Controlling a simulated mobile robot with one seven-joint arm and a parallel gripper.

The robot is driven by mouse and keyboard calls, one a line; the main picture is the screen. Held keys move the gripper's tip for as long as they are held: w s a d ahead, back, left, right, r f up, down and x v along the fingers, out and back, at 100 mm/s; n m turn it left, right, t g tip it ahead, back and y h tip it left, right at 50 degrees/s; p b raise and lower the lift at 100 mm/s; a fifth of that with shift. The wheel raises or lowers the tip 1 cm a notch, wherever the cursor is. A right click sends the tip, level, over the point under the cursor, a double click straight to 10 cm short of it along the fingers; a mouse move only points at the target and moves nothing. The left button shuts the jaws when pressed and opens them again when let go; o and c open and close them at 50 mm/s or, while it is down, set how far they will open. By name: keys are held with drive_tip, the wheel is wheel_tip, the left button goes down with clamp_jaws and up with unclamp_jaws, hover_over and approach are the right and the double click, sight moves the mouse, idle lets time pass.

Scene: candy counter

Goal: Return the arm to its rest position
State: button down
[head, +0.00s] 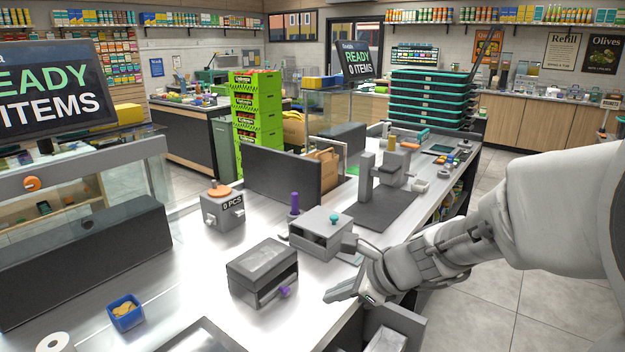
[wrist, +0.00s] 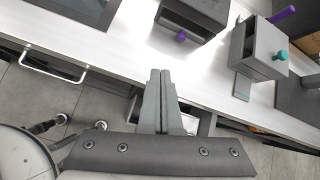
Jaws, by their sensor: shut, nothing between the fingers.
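My arm reaches in from the right in the head view and is bent over the front edge of the metal counter (head: 185,265). My gripper (head: 338,294) is low beside the counter's front edge, just right of a dark grey box with a purple knob (head: 262,272). In the wrist view my gripper (wrist: 160,76) shows its two fingers together with nothing between them. The fingers point toward the counter edge, apart from the dark box (wrist: 196,18) above them.
A grey box with a teal knob (head: 321,236) stands behind the dark box. Green crates (head: 256,115) stand behind. The floor (head: 545,300) at right looks clear.

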drive_tip(key=s+d+r+n+h+p, duration=0.2)
drive_tip(key=s+r+n, duration=0.4)
drive_tip(key=s+n, duration=0.3)
drive_tip(key=s+d+r+n+h+p, duration=0.3)
drive_tip(key=s+d+r+n, duration=0.4)
drive_tip(key=n, duration=0.6)
drive_tip(key=shift+s+d+h, duration=0.15)
drive_tip(key=shift+s+h, duration=0.75)
drive_tip(key=shift+s, duration=0.4)
